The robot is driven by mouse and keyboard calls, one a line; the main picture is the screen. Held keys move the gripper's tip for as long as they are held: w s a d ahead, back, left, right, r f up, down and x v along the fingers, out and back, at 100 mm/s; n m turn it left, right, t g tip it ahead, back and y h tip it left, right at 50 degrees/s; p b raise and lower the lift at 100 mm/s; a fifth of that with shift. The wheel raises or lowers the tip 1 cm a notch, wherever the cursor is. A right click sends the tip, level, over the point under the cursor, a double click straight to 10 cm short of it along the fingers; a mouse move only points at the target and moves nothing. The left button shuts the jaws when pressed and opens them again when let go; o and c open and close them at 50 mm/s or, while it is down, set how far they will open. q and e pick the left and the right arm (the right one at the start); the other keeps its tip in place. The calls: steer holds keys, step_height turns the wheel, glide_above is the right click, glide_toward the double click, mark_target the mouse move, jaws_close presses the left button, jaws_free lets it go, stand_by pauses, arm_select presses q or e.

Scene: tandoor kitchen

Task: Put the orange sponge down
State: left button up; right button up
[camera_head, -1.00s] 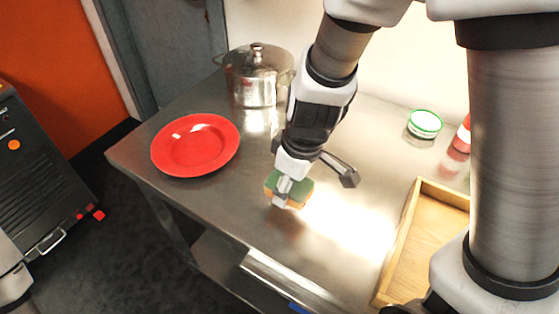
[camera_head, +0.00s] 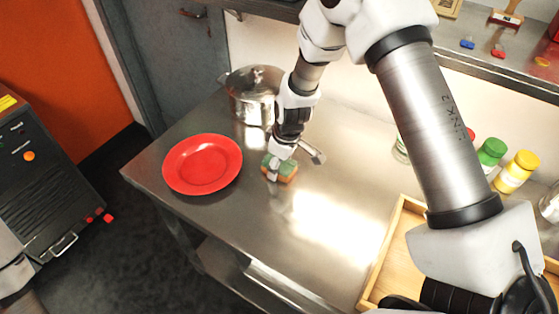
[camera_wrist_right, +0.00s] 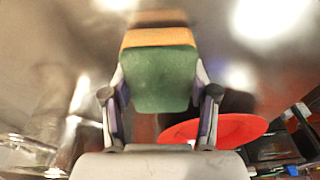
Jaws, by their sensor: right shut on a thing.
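The orange sponge (camera_head: 288,174) has a green layer and is held in my right gripper (camera_head: 277,168), over the steel table (camera_head: 255,205) right of the red plate. In the right wrist view, the fingers of the right gripper (camera_wrist_right: 160,92) are closed on both sides of the sponge (camera_wrist_right: 160,76). Its green face is toward the camera and its orange edge is beyond. An orange reflection shows on the steel past it. I cannot tell whether the sponge touches the table. My left gripper is not in view.
A red plate (camera_head: 203,164) lies left of the sponge. A lidded steel pot (camera_head: 253,97) stands behind. A wooden tray (camera_head: 385,252) is at the right, partly covered by my arm. Jars (camera_head: 515,172) stand at the back right under a shelf. Table between sponge and tray is clear.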

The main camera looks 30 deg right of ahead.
mark_target(286, 166)
steer(key=shift+f, duration=0.15)
steer(key=shift+f+b, duration=0.2)
steer(key=shift+b, duration=0.1)
steer(key=o, duration=1)
steer(key=shift+r+p, duration=0.35)
steer(key=shift+r, duration=0.3)
steer(key=r, duration=0.3)
steer(key=s+r+b, duration=0.1)
steer(key=r, duration=0.3)
steer(key=d+r+b, duration=0.1)
steer(key=r, duration=0.3)
steer(key=shift+s, duration=0.3)
